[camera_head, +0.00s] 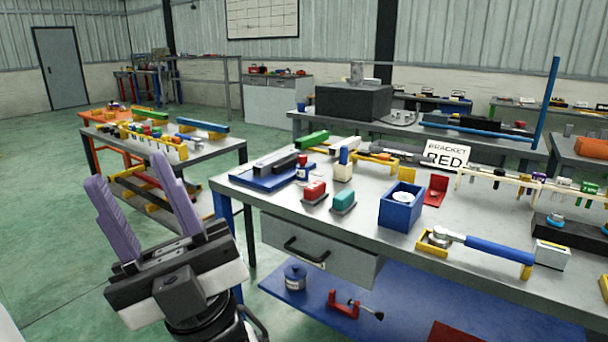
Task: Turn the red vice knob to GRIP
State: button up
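My gripper (130,172) is at the lower left, with two purple fingers pointing up and spread apart, nothing between them. It is over the green floor, left of the near workbench (290,215) and apart from it. A small red block-like piece on a dark base (315,191) sits near the bench's front left edge, beside a similar teal piece (344,201). A red clamp-like tool with a dark handle (344,304) lies on the blue lower shelf. I cannot tell which red thing bears the vice knob. No GRIP marking is readable.
Another table (215,152) stands behind my gripper. Green floor lies open at left.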

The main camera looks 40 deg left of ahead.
aim_at(303, 158)
jog(key=u, duration=0.8)
jog(key=i+l+u, duration=0.25)
jog(key=u, duration=0.25)
jog(key=i+l+u, duration=0.15)
jog(key=l+u, duration=0.15)
jog(key=u, duration=0.2)
jog(key=i+l+u, duration=0.15)
jog(key=l, duration=0.15)
jog(key=l+u, duration=0.1)
jog(key=l, duration=0.25)
jog(key=i+l+u, duration=0.15)
jog(key=l, duration=0.2)
